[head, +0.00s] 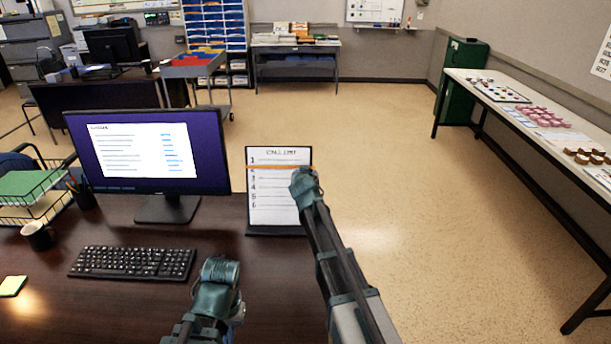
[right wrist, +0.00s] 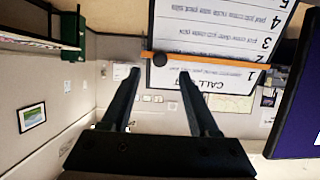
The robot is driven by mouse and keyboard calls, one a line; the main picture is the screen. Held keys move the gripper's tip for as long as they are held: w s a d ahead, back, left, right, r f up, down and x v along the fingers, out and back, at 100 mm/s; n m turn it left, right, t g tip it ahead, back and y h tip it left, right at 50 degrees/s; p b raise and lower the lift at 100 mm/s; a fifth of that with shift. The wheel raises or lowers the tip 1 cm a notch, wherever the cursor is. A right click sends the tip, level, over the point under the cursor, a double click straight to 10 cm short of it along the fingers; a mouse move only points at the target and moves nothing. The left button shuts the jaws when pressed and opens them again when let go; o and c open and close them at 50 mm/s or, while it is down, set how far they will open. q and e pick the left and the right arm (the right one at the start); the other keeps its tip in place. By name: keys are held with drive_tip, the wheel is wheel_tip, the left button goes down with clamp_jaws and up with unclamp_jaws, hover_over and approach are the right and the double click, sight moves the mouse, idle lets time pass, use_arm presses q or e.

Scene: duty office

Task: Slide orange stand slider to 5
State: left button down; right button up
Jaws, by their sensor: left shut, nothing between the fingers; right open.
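A black-framed stand (head: 274,214) with a white list numbered down to 6 stands upright on the dark desk, right of the monitor. Its orange slider (head: 268,167) crosses the list just below line 1, covering about line 2. In the right wrist view the list is upside down, and the slider (right wrist: 215,60) lies between the numerals 1 and 2, with a dark round knob (right wrist: 158,70) near its left end. My right gripper (right wrist: 160,73) is open; the knob appears between its fingertips, contact unclear. My left gripper (head: 221,268) is shut and empty above the desk.
A monitor (head: 147,150) stands left of the list stand, with a keyboard (head: 133,262) in front. A mug (head: 37,236), wire tray (head: 30,205) and sticky notes (head: 12,286) are at the left. The floor right of the desk is clear up to a long side table (head: 520,130).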

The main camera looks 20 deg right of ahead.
drive_tip(key=b+x, duration=0.1)
drive_tip(key=x, duration=0.5)
drive_tip(key=shift+b, duration=0.35)
clamp_jaws()
idle(1.1)
